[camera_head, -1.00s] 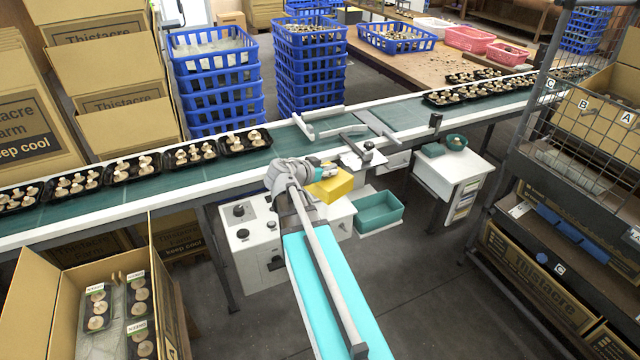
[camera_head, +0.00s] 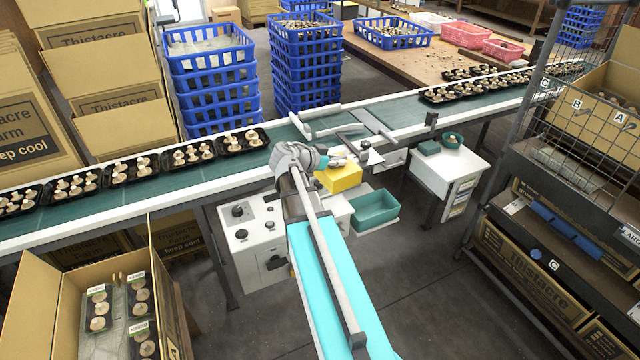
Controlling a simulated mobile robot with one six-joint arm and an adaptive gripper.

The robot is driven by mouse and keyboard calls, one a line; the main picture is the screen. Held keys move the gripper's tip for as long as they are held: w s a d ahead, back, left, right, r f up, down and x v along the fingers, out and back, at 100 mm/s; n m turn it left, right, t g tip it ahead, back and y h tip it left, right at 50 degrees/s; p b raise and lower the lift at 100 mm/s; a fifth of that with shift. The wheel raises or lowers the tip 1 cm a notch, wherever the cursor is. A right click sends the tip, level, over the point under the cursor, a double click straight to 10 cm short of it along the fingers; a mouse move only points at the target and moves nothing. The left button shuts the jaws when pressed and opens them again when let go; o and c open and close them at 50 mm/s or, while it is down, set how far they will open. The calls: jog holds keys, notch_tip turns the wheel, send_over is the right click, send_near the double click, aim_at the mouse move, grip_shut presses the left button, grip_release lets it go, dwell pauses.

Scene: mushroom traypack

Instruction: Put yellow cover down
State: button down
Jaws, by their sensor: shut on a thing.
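The yellow cover (camera_head: 340,179) is a box-like piece at the front edge of the conveyor, above the white machine unit. My gripper (camera_head: 338,162) is over its top and shut on it. The arm hides part of the gripper and what lies just behind it. I cannot tell whether the cover's underside touches the white surface below it.
The green conveyor (camera_head: 215,178) carries black mushroom trays (camera_head: 134,170). A teal bin (camera_head: 375,206) stands right of the cover. A white control box (camera_head: 250,232) is to the left. A wire rack (camera_head: 560,150) stands at right. Bare floor lies in front.

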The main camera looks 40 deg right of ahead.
jog(key=shift+s+d+r+m+g+p, duration=0.2)
jog(key=shift+d+r+m+g, duration=0.1)
jog(key=shift+d+r+g, duration=0.15)
jog(key=shift+s+d+r+m+g+p, duration=0.15)
jog(key=shift+d+r+m+g, duration=0.15)
jog(key=shift+d, duration=0.2)
jog(key=shift+f, duration=0.1)
jog(key=w+d+f+b, duration=0.1)
jog(key=w+f+b, duration=0.8)
jog(key=w, duration=0.4)
